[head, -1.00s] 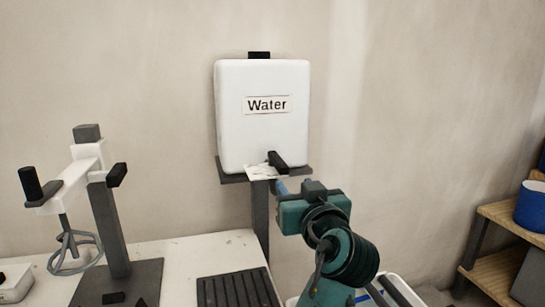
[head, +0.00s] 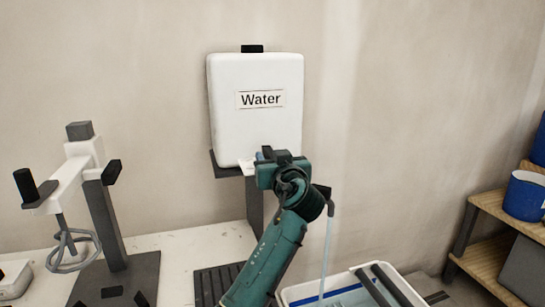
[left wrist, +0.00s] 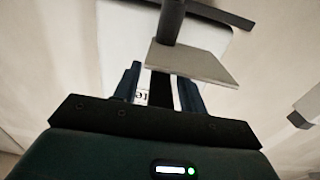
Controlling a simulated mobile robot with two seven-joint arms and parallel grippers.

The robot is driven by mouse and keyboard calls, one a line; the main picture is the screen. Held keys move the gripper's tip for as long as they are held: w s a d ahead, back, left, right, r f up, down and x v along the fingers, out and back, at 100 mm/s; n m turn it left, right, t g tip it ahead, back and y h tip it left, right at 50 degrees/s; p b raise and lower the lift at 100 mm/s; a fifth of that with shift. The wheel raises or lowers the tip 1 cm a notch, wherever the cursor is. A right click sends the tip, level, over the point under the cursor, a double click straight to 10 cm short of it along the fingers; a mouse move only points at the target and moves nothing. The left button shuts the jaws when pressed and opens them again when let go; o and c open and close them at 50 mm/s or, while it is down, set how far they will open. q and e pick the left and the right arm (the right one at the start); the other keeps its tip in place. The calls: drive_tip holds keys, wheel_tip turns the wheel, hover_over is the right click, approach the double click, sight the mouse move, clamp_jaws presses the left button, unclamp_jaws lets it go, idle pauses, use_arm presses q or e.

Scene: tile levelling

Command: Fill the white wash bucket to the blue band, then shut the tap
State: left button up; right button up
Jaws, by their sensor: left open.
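The white water tank (head: 256,125) stands on a dark shelf against the wall. A thin water stream (head: 327,245) falls from a dark spout (head: 322,191) right of my left arm. It runs into the white wash bucket (head: 288,294), whose front is cut off by the frame. My left gripper (head: 264,155) is at the tank's lower front. In the left wrist view its fingers (left wrist: 160,85) are open around a dark bar; I cannot tell whether they touch it. My right gripper is not in view.
Two grey bars (head: 392,288) lie across the bucket's right side. A mixer stand (head: 110,225) and a dark ribbed tray (head: 212,285) are on the bench at left. A wooden shelf (head: 490,208) with a blue bucket (head: 524,196) stands at right.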

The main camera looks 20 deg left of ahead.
use_arm(q)
clamp_jaws()
idle(0.5)
